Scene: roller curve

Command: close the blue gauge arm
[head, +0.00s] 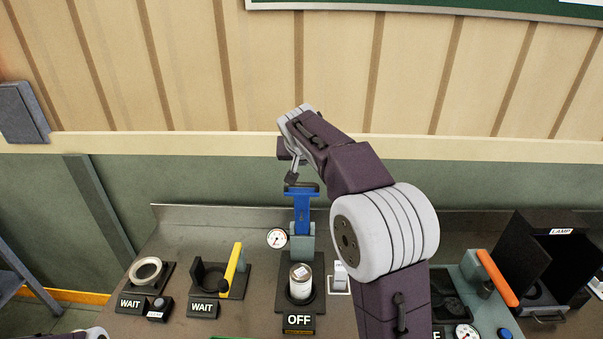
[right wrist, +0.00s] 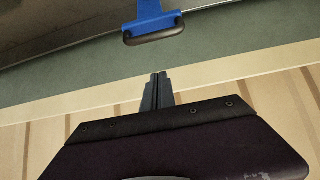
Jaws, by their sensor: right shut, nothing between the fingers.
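The blue gauge arm (head: 302,215) stands upright on a grey block behind a black base, with a dark bar across its top end. A pale can-like cylinder (head: 301,280) stands on the base in front of it. A round dial (head: 277,239) is beside the grey block. My right gripper (head: 291,180) is shut and empty, just above the bar and slightly left of its middle. In the right wrist view the shut fingers (right wrist: 158,82) show apart from the blue arm's bar (right wrist: 154,36). My left gripper is not in view.
A yellow lever (head: 233,270) and a white ring (head: 146,271) on black bases are to the left. An orange-handled lever (head: 497,277) and a black lamp box (head: 545,262) are to the right. The wall is behind the bench.

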